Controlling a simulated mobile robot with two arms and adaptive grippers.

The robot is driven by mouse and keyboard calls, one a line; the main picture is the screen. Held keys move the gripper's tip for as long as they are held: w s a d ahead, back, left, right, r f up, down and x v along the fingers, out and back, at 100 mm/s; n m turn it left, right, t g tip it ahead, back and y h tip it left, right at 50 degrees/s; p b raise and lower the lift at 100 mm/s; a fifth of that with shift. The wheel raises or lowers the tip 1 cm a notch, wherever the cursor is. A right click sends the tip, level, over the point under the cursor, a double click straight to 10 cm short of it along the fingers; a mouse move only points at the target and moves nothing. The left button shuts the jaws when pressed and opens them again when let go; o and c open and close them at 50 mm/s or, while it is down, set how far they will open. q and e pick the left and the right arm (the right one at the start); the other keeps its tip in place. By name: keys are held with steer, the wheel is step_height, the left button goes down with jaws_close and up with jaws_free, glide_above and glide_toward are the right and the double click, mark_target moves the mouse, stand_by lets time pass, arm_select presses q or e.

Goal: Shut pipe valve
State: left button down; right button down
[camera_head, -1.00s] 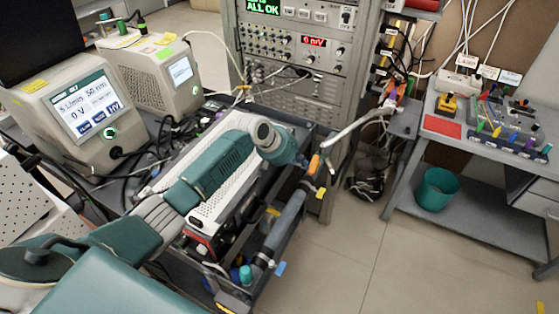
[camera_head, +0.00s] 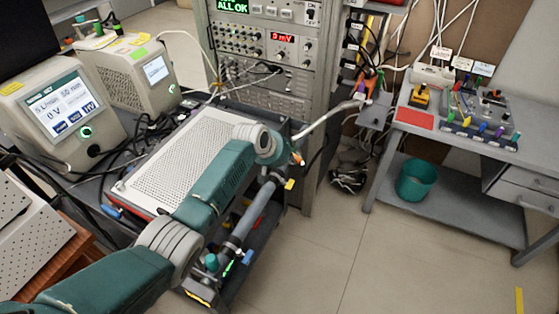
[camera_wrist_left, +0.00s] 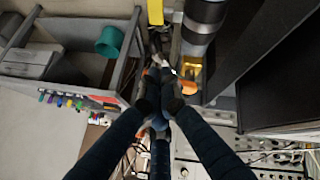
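A grey-blue pipe (camera_head: 243,225) with a teal cap (camera_head: 211,262) runs along the right side of the cart in the head view. A small orange part (camera_head: 300,161), probably the valve handle, shows at its far end, with a yellow tag (camera_head: 289,184) below. In the left wrist view an orange handle (camera_wrist_left: 188,87) sits beside a grey and dark pipe (camera_wrist_left: 196,44). My left gripper (camera_wrist_left: 160,94) has its dark fingertips close together there, just left of the handle; contact is unclear. My right gripper is out of view.
A perforated white box (camera_head: 180,150) lies on the cart left of my arm. The instrument rack (camera_head: 265,60) stands behind. A grey bench (camera_head: 430,145) with a teal bin (camera_head: 416,180) is at right. The floor (camera_head: 390,260) between is clear.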

arm_select(q)
steer(key=shift+w+d+f, duration=0.15)
steer(key=shift+w+d, duration=0.2)
steer(key=shift+d, duration=0.45)
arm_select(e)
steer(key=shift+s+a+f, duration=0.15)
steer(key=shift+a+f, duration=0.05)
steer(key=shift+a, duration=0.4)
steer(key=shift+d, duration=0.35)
arm_select(q)
steer(key=shift+r, duration=0.2)
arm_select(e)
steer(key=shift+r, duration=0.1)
